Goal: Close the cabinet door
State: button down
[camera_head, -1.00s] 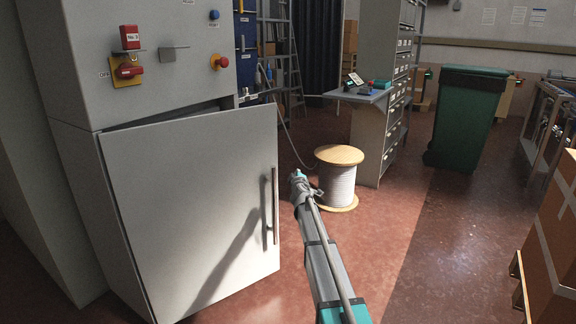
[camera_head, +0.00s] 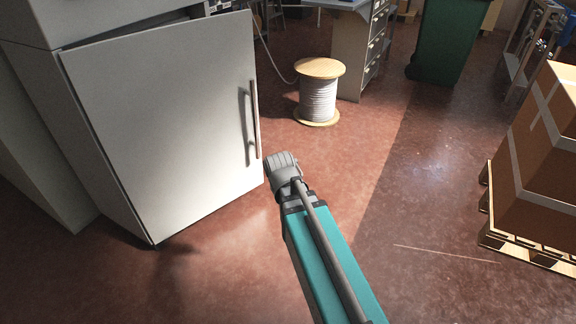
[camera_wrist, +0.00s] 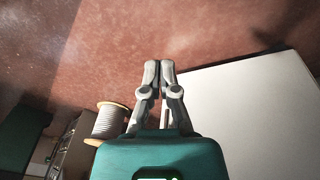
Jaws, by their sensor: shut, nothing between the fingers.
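The grey cabinet door (camera_head: 165,120) stands ajar in the head view. Its handle side is swung out from the cabinet body (camera_head: 85,20), with a dark gap above its top edge. A vertical bar handle (camera_head: 254,120) is near its right edge. My arm's end is just right of the door's lower right corner in the head view, where the fingers are hidden. In the wrist view, my gripper (camera_wrist: 159,66) is shut and empty. The pale door panel (camera_wrist: 245,110) lies right of the fingers there; I cannot tell whether they touch it.
A cable spool (camera_head: 318,92) stands on the floor behind my arm, and it also shows in the wrist view (camera_wrist: 108,122). A green bin (camera_head: 450,40) is farther back. Boxes (camera_head: 540,150) on a pallet (camera_head: 520,249) stand at right. Floor between arm and pallet is clear.

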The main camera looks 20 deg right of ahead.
jog(key=s+a+g+y, duration=0.1)
jog(key=s+a, duration=0.1)
jog(key=s, duration=0.3)
jog(key=shift+s+a+f+g, duration=0.15)
jog(key=shift+s+a+g, duration=0.15)
jog(key=shift+s, duration=0.1)
